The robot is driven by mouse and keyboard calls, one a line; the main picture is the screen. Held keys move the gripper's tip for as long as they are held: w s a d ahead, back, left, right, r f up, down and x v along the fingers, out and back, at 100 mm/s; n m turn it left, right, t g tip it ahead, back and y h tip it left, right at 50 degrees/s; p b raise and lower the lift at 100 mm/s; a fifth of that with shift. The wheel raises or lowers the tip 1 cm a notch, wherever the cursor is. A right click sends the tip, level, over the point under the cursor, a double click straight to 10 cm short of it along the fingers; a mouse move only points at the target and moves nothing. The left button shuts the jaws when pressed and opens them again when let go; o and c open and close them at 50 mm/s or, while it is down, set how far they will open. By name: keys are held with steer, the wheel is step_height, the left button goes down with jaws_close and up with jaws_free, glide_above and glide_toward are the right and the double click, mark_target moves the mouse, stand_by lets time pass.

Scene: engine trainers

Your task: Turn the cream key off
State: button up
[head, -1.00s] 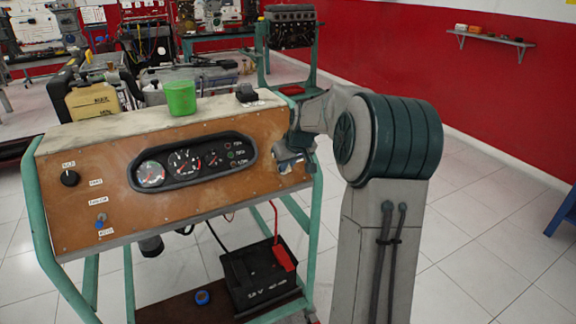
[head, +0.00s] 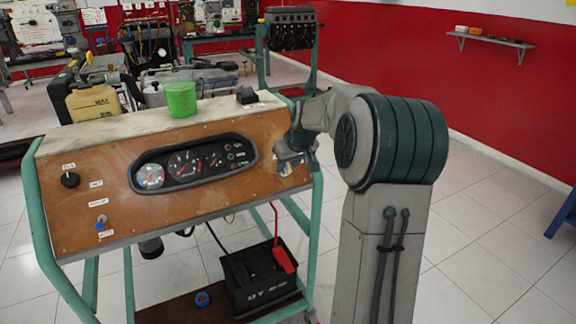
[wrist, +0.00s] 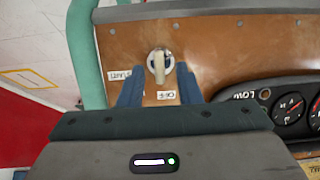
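The cream key (wrist: 158,66) sits in a round metal switch on the brown panel. In the wrist view it stands nearly upright, its lower end toward a small label that seems to read OFF (wrist: 166,95). Another label (wrist: 118,75) lies to its left. My gripper (wrist: 159,85) is open, with one blue finger on each side of the key's lower end; a gap shows on both sides. I cannot tell how far the fingertips are from the panel. In the head view my gripper (head: 291,152) is at the panel's right end and hides the key.
The panel (head: 120,215) carries a gauge cluster (head: 195,163), a black knob (head: 70,180) and a blue-tipped switch (head: 101,222). A green cup (head: 181,99) and a small black object (head: 246,95) stand on top. A battery (head: 262,275) sits below. The teal frame (wrist: 86,50) is close beside the key.

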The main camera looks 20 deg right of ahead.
steer(key=v, duration=1.2)
steer(key=shift+s+r+p, duration=0.15)
steer(key=shift+p, duration=0.15)
steer(key=s+a+f+g+p, duration=0.1)
steer(key=s+a+p, duration=0.3)
steer(key=s+a, duration=0.5)
steer(key=s+a+f+g+p, duration=0.1)
steer(key=s+a+p, duration=0.4)
steer(key=s, duration=1.2)
steer(key=a+g, duration=0.1)
steer(key=a, duration=0.3)
steer(key=shift+s+f+m, duration=0.15)
steer(key=shift+f+m, duration=0.2)
steer(key=shift+m, duration=0.05)
steer(key=shift+a, duration=0.1)
steer(key=shift+o, duration=0.6)
